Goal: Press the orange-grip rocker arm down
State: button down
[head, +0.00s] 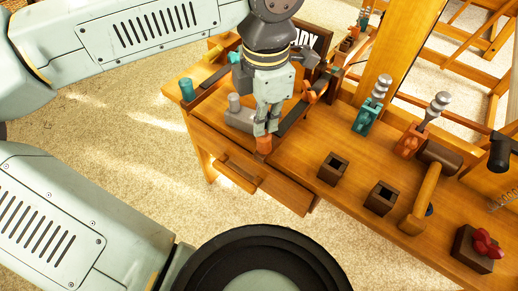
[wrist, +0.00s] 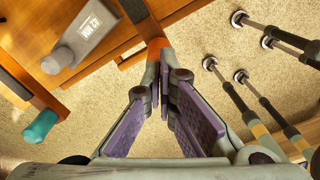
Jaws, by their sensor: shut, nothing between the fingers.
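The orange grip (head: 264,146) is at the near end of a dark rocker arm (head: 294,115) at the front edge of the wooden loom bench. It also shows in the wrist view (wrist: 158,46), just past my fingertips. My gripper (head: 265,130) points down with its fingers together and empty, right at the orange grip. I cannot tell whether the tips touch it. Part of the rocker arm is hidden behind the gripper. A second dark rocker arm with a teal grip (head: 187,90) lies to the left; its grip also shows in the wrist view (wrist: 40,126).
A grey block with a post (head: 238,113) sits between the two arms. A drawer (head: 238,173) is below the bench edge. Dark square cups (head: 333,168) and teal and orange clamps (head: 368,118) stand to the right. The carpet in front is open.

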aim_at(264, 138)
jog(key=shift+f+b, duration=2.3)
jog(key=shift+f, duration=0.35)
jog(key=shift+r, duration=0.1)
jog(key=shift+r+p, duration=1.95)
jog(key=shift+r, duration=1)
notch_tip(264, 138, up, 5)
jog(key=p, duration=0.3)
jog(key=shift+p, duration=0.3)
